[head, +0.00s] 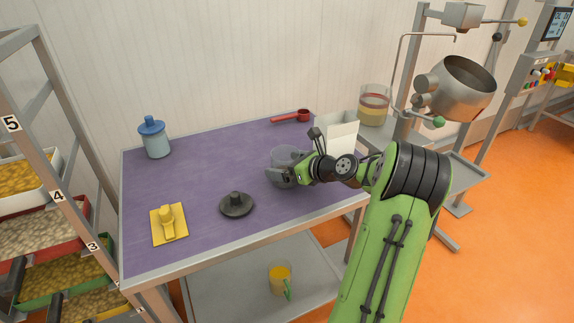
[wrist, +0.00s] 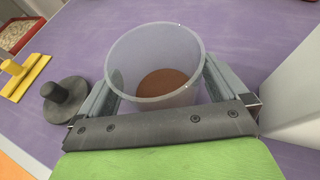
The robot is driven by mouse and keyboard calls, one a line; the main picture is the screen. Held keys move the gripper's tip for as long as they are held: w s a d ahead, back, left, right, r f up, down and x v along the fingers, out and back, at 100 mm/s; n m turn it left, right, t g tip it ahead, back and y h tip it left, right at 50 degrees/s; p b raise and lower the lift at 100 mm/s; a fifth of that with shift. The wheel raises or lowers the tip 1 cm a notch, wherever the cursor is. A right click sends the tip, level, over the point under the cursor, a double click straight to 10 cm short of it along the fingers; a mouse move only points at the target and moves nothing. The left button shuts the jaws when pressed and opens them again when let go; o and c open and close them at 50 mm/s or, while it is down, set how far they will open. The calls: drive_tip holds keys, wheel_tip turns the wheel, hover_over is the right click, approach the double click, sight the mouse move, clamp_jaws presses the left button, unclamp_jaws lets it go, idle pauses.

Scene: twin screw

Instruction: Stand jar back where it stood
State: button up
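A translucent grey jar (wrist: 155,65) with no lid on it shows between my fingers in the wrist view, with a little brown stuff at its bottom. My gripper (wrist: 160,95) has a finger against each side of it and looks shut on it. In the head view the jar (head: 284,168) is at the right part of the purple table, left of my gripper (head: 300,168), partly hidden by it. I cannot tell whether its base touches the table. A black knobbed lid (head: 236,205) lies on the table to the front left of the jar; it also shows in the wrist view (wrist: 63,98).
A blue-lidded jar (head: 155,138) stands at the back left of the purple table (head: 210,160). A yellow plate with a handle (head: 168,223) lies front left, a red scoop (head: 292,116) at the back. A white box (head: 337,132) stands close right of my gripper. The middle is clear.

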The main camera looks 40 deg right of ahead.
drive_tip(key=shift+r, duration=0.1)
drive_tip(key=p+v, duration=0.3)
drive_tip(key=v, duration=0.9)
drive_tip(key=a+r+n+g, duration=0.2)
drive_tip(key=a+n+g, duration=0.5)
drive_tip(key=a+n, duration=1.5)
drive_tip(key=s+a+r+n, duration=0.1)
drive_tip(key=s+a+n, duration=0.3)
drive_tip(key=s+n, duration=0.2)
drive_tip(key=s+a+n+g+h, duration=0.1)
drive_tip(key=s+a+n, duration=0.4)
drive_tip(key=s, duration=0.3)
drive_tip(key=shift+s+a+r+n, duration=0.2)
drive_tip(key=shift+s+r+n, duration=0.2)
drive_tip(key=shift+n, duration=0.5)
